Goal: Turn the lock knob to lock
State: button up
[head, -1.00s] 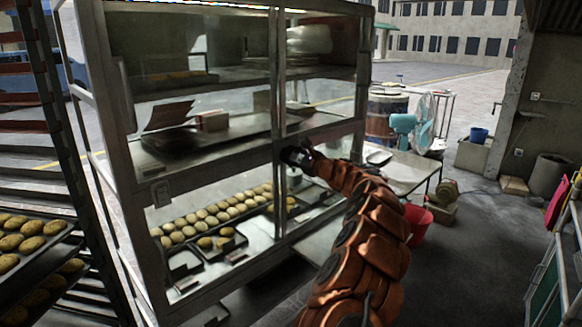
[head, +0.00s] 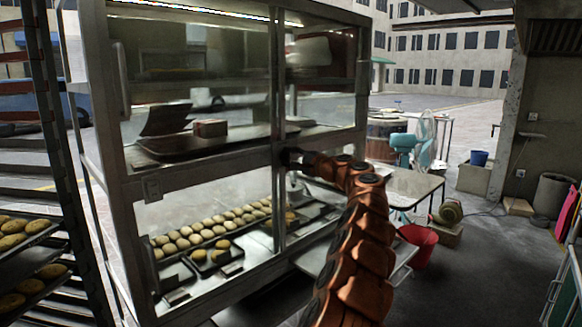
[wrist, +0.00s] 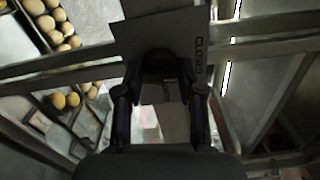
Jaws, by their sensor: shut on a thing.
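The dark round lock knob (wrist: 159,62) sits on a grey plate (wrist: 128,38) on the metal frame of the glass display cabinet (head: 200,168). In the head view, my gripper (head: 291,157) is at the cabinet's middle post, and the knob is hidden there.
Trays of round buns (head: 210,228) lie behind the lower glass. A tall tray rack (head: 60,180) stands at the left. A metal table (head: 410,185), a red bucket (head: 419,245) and a fan (head: 424,135) stand to the right. Open floor lies at the lower right.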

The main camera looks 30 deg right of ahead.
jog(key=shift+n+b, duration=0.45)
jog(key=shift+n, duration=0.45)
jog(key=o, duration=1.1)
jog(key=shift+o, duration=0.2)
jog(key=shift+s, duration=0.1)
